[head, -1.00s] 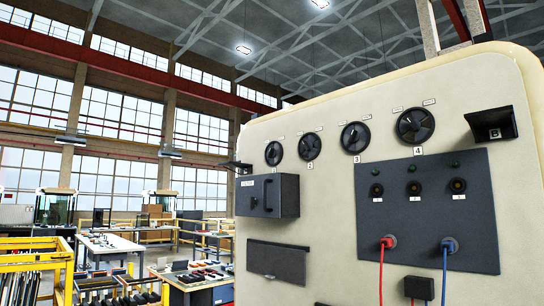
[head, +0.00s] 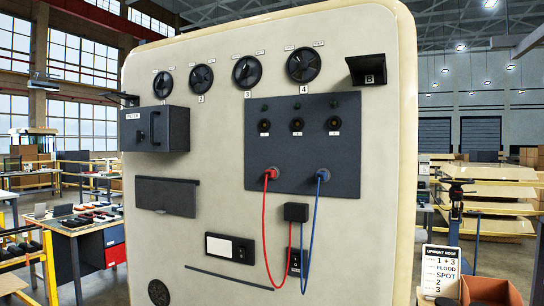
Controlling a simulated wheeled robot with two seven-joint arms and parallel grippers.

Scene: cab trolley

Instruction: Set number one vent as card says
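The number one vent (head: 163,84) is a round black louvre at the left of a row along the top of the cream panel. Vents 2 (head: 201,78), 3 (head: 247,70) and 4 (head: 303,64) continue to the right. A white card (head: 441,274) stands at lower right, headed "UPRIGHT ROOF", with lines that seem to read "1 + 3", "FLOOD", "SPOT", "2", "3". Its small red words are unclear. Neither of my grippers is in view.
A dark "FILTER" box (head: 155,128) juts out below vent 1. A small shelf marked B (head: 367,70) sticks out at upper right. Red (head: 267,225) and blue (head: 314,230) cables hang from the dark socket plate (head: 290,178). A brown open box (head: 488,289) stands beside the card.

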